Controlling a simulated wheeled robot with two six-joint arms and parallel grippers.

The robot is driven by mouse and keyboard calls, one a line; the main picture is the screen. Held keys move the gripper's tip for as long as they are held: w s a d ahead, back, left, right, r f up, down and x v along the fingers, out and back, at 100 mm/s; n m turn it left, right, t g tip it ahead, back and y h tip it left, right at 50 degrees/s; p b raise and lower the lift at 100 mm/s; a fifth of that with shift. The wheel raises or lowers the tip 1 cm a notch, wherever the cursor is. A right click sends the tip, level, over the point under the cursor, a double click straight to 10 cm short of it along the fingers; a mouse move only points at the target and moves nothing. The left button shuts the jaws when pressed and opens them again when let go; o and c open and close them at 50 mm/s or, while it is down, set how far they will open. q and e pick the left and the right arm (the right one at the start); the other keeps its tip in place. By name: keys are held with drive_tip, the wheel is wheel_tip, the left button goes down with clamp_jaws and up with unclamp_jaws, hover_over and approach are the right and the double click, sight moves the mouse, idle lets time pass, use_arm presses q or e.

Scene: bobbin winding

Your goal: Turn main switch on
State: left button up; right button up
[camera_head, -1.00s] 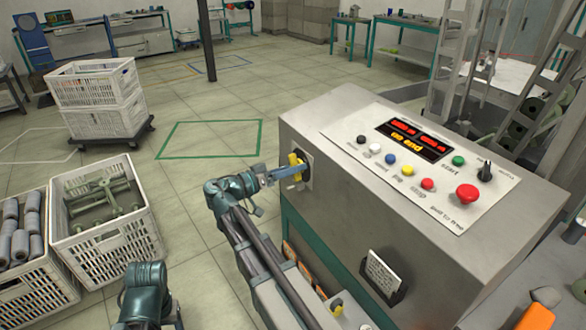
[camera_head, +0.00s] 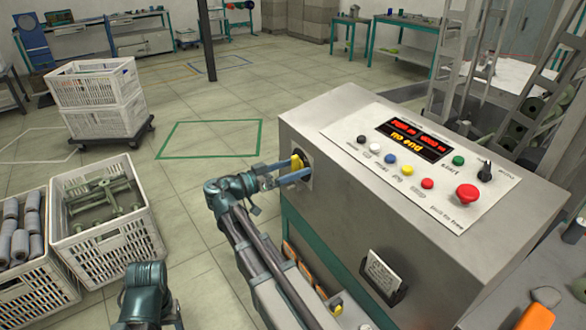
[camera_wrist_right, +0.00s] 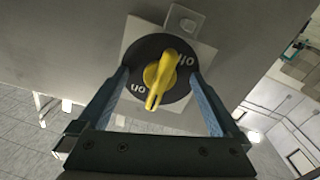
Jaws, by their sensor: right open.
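The main switch is a yellow knob (camera_head: 297,161) on a black disc on the left side of the grey control box (camera_head: 330,120). In the right wrist view the knob (camera_wrist_right: 161,76) sits tilted, its narrow end pointing down and slightly left. The disc carries an "on" mark at lower left and an "off" mark at upper right. My right gripper (camera_head: 287,177) is open at the switch. Its two blue fingers (camera_wrist_right: 163,100) stand on either side of the disc, apart from the knob.
The box top has a lit display (camera_head: 412,138), coloured buttons and a red mushroom button (camera_head: 467,194). A card holder (camera_head: 383,277) is on its front. White crates (camera_head: 108,240) stand on the floor at left. Open floor lies behind the right gripper.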

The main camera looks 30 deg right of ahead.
drive_tip(key=a, duration=0.9)
idle(0.6)
drive_tip(key=s+a+f+n+y+p, duration=0.1)
drive_tip(key=s+a+n+y+p, duration=0.7)
drive_tip(key=a, duration=0.3)
drive_tip(key=s+a+f+n+y+p, duration=0.1)
drive_tip(key=s+a+n+y+p, duration=0.7)
drive_tip(key=a+n+p, duration=0.3)
drive_tip(key=shift+s+a+f+y, duration=0.25)
drive_tip(key=shift+a+y, duration=0.15)
drive_tip(key=shift+a, duration=0.4)
